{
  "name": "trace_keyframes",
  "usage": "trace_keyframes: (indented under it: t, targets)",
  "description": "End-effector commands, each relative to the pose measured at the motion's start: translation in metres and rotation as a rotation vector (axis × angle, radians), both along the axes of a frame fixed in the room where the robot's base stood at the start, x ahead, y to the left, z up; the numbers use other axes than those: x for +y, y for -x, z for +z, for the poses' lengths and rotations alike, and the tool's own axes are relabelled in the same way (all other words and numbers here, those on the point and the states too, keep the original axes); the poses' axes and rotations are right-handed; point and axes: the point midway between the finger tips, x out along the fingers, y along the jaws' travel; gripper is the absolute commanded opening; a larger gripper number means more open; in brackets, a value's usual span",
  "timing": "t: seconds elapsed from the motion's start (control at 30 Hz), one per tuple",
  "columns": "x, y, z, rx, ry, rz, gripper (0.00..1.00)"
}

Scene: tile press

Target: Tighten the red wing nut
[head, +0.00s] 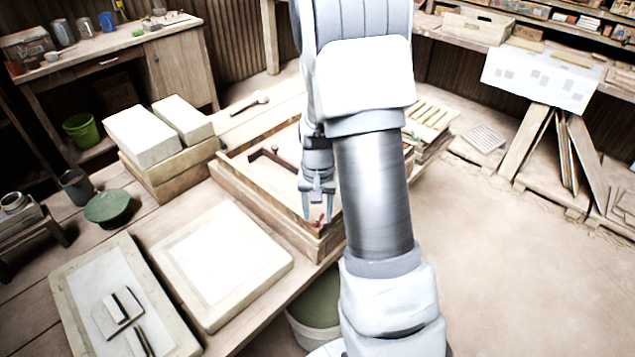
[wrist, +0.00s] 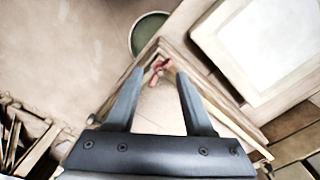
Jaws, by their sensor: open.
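The red wing nut (wrist: 160,68) shows in the wrist view near the corner of a wooden frame. It lies ahead of and between the fingertips, apart from both. In the head view only a small red bit of the wing nut (head: 318,222) shows by the frame's near corner, partly behind the fingers. My gripper (wrist: 155,80) is open and empty, with a finger on either side of the nut in the picture. In the head view my gripper (head: 318,212) points down over that corner. The wooden press frame (head: 240,182) sits on the table, partly hidden by my arm.
A dark handled tool (head: 275,157) lies inside the frame. White blocks (head: 142,135) stand behind left, and a pale slab (head: 222,262) lies front left. Open floor lies to the right.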

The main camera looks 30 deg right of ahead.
Motion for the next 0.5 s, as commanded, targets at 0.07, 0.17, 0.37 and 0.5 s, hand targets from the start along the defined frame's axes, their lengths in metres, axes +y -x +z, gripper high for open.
trace_keyframes:
  t: [0.07,0.17,0.37,0.5]
  targets:
    - [0.000,-0.001,0.018,-0.006,0.002,0.001,0.53]
    - [0.000,-0.001,0.042,-0.007,0.002,0.002,0.53]
    - [0.000,-0.001,0.092,-0.007,0.002,0.001,0.53]
    - [0.000,-0.001,0.123,-0.006,0.002,0.000,0.53]
